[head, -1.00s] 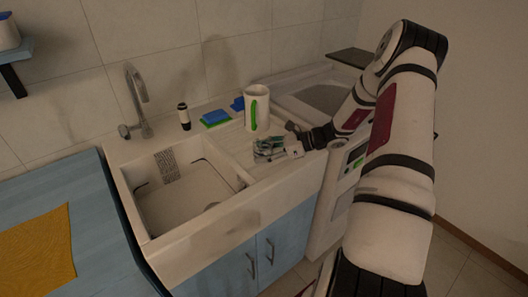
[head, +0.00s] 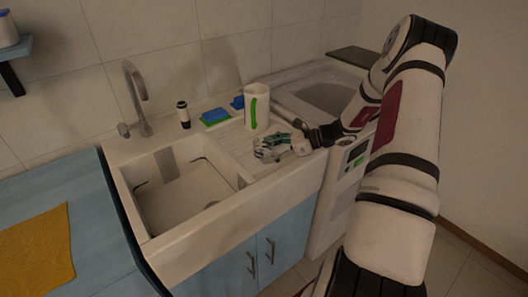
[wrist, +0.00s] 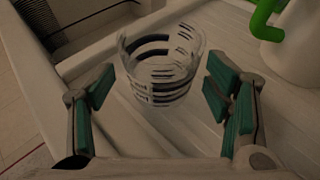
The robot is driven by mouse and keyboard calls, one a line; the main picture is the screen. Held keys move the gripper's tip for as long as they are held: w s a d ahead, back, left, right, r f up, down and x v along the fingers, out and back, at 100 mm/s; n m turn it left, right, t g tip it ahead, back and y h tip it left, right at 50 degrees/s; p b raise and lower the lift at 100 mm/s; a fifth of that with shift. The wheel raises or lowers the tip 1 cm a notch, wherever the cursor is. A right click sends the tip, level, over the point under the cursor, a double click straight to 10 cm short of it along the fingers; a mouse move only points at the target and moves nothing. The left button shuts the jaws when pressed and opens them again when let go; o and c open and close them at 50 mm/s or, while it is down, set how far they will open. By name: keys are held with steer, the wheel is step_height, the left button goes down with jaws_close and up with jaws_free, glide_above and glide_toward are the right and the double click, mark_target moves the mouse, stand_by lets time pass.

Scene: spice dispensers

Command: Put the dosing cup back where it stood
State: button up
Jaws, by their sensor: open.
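The dosing cup (wrist: 160,65) is clear with dark bands and markings. In the wrist view it appears to stand upright on the ribbed draining board (wrist: 140,135). My gripper (wrist: 160,92) is open, with green-padded fingers to the left and right of the cup's lower part. A gap shows on each side, and neither finger visibly grips it. In the head view my gripper (head: 272,147) is low over the draining board right of the sink basin; I cannot clearly separate the cup from the fingers there.
A white jug with a green handle (head: 257,107) stands close behind my gripper; it also shows in the wrist view (wrist: 295,48). Blue and green sponges (head: 215,117) and a small dark-and-white bottle (head: 184,115) stand along the back. The sink basin (head: 180,190) opens to the left.

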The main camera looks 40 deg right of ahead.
steer(key=b+v, duration=0.1)
steer(key=v, duration=1)
steer(key=shift+d, duration=0.15)
steer(key=s+a+r+n+g+h, duration=0.2)
steer(key=a+r+n+g, duration=0.2)
steer(key=a+r+n, duration=0.45)
steer(key=s+a+r+n+g+h, duration=0.15)
steer(key=a+r+n+g, duration=0.3)
steer(key=a, duration=0.75)
steer(key=s+a+r+n+t+h, duration=0.1)
steer(key=s+a+r+n+h, duration=0.2)
steer(key=s+a+n, duration=0.2)
steer(key=s+a+r+n+t+h, duration=0.2)
steer(key=s+n, duration=0.6)
steer(key=s, duration=0.4)
steer(key=a+r+h, duration=0.1)
steer(key=a+r, duration=0.1)
steer(key=a, duration=0.1)
steer(key=shift+s+a+r+n, duration=0.2)
steer(key=shift+s+a+n, duration=0.05)
steer(key=shift+s+n, duration=0.1)
steer(key=shift+t, duration=0.25)
steer(key=shift+c, duration=0.6)
